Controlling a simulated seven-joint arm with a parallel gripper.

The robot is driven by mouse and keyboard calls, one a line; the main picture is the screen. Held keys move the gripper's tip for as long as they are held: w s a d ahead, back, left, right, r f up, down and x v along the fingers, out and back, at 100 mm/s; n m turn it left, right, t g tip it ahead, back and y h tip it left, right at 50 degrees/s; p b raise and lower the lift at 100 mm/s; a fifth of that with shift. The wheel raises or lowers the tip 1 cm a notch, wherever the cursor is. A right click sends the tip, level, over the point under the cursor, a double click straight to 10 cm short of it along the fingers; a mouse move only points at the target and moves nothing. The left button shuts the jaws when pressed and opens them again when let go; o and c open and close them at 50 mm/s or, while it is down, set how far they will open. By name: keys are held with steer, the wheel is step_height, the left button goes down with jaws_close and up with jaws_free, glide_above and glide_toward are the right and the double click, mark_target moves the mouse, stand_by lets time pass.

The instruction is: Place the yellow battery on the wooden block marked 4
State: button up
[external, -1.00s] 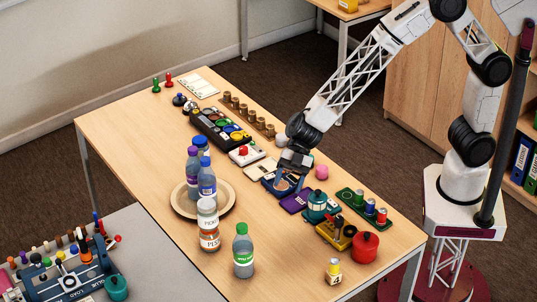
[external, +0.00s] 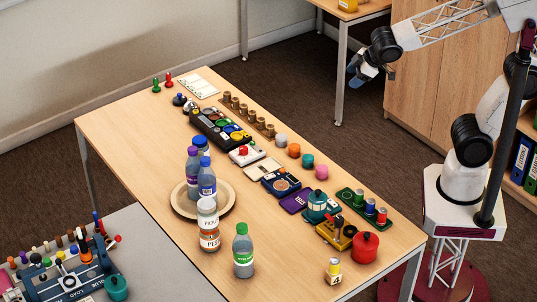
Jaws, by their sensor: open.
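A small yellow and white piece (external: 333,271) stands at the near right corner of the table; it may be the yellow battery, but it is too small to be sure. Several short brown wooden pieces stand in a row on a wooden strip (external: 248,118) along the table's far right edge. No number 4 can be read on any of them. My gripper (external: 356,78) is open and empty, raised in the air beyond the table's right edge, well apart from everything on it.
A green tray (external: 350,194) holds small coloured cylinders. A red pot (external: 364,247), yellow-black device (external: 335,233) and teal kettle (external: 317,206) crowd the right end. Bottles stand on and near a round tray (external: 223,205). Coloured pieces, including a pink one (external: 321,172), line the right edge.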

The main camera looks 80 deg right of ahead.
steer(key=s+d+f+m+g+y, duration=0.1)
steer(key=s+m+g, duration=0.2)
steer(key=s, duration=1.3)
steer(key=shift+s+d+g+y, duration=0.15)
steer(key=shift+s+g+y, duration=0.2)
steer(key=shift+g, duration=0.25)
steer(key=shift+f, duration=0.1)
